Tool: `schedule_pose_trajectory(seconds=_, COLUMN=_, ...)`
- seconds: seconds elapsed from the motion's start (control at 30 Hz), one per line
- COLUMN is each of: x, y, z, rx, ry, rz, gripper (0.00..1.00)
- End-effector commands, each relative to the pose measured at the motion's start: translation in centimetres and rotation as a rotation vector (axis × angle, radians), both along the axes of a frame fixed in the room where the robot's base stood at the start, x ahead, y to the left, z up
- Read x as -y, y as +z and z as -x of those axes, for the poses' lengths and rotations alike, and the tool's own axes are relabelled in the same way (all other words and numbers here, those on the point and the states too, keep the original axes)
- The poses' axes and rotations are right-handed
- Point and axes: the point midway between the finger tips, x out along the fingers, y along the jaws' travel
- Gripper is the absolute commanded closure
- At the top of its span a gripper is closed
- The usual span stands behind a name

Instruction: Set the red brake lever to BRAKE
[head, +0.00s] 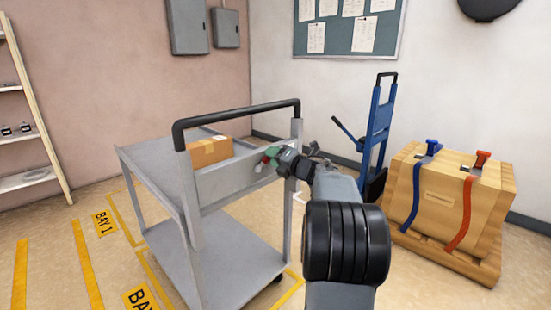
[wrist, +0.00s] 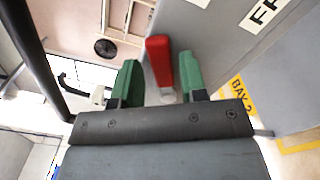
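The red brake lever (wrist: 160,62) shows in the wrist view, standing out from the grey panel of the cart. My gripper (wrist: 160,82) is open, with one green-padded finger on each side of the lever and a narrow gap on both sides. I cannot tell how deep the lever sits between the fingers. In the head view my gripper (head: 268,155) is at the cart's end panel (head: 235,178), below the black handle, and mostly hides the lever. A white label (wrist: 265,12) with the letters "FR" is partly visible on the panel.
The grey cart (head: 165,165) carries a cardboard box (head: 209,152) on its top shelf. Its black handle (head: 240,112) arches above my gripper. A blue hand truck (head: 378,130) and a strapped wooden crate (head: 440,205) stand to the right. Yellow bay lines mark the floor at left.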

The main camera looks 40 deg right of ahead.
Motion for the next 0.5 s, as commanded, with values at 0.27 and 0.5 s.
schedule_pose_trajectory(seconds=0.27, x=0.0, y=0.0, z=0.0, rx=0.000, ry=-0.001, rz=-0.003, gripper=0.51)
schedule_pose_trajectory(seconds=0.5, x=0.4, y=0.1, z=1.6, rx=-0.001, ry=-0.004, rz=-0.004, gripper=0.51)
